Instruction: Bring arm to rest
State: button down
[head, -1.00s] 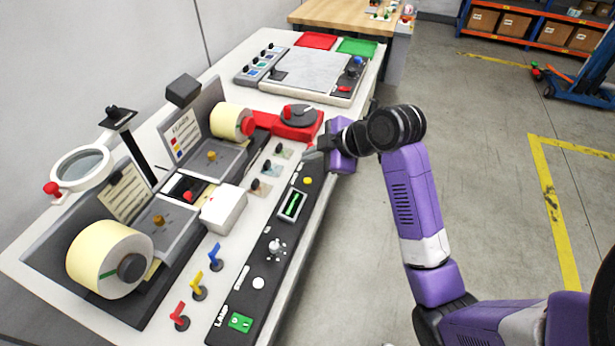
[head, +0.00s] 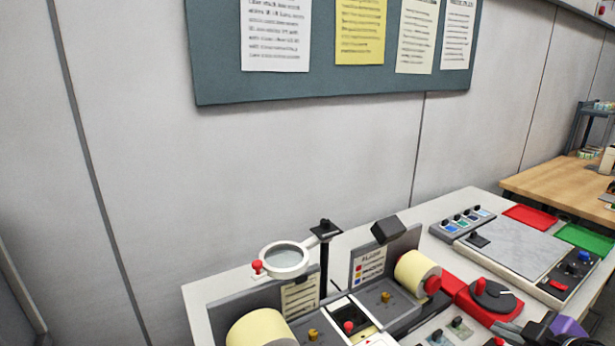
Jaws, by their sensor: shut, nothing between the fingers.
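My gripper (head: 506,331) shows at the bottom right edge of the head view, beside the right part of the label rewinder bench. It is shut and empty. Only a small dark part of it and a bit of my purple wrist show; the rest of my arm is cut off by the frame. The label rewinder stands on the white bench (head: 210,291), with one cream label roll (head: 262,329) at the bottom and another (head: 416,272) further right. A red base with a dark dial (head: 492,292) sits just above my gripper.
A ring magnifier (head: 285,259) and a dark post rise above the bench. A marble plate (head: 513,246), red tray (head: 530,216) and green tray (head: 586,239) lie at the right. A board with papers (head: 319,83) hangs on the wall. A wooden table (head: 562,186) stands behind.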

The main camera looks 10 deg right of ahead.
notch_tip(320, 180, up, 5)
jog(key=d+m+t+h, duration=0.2)
jog(key=m+t+h, duration=0.1)
jog(key=m, duration=0.2)
jog(key=s+a+f+y, duration=0.1)
jog(key=s+a+f, duration=0.2)
jog(key=s+a, duration=0.6)
jog(key=s+a+f+m+y, duration=0.1)
jog(key=s+a+f, duration=0.2)
jog(key=s+a, duration=0.6)
jog(key=s+a+f+y, duration=0.2)
jog(key=s+a, duration=0.6)
jog(key=s, duration=0.6)
jog(key=shift+s+a+f+m+t, duration=0.35)
jog(key=shift+a+f+m+t, duration=0.05)
jog(key=shift+f, duration=0.15)
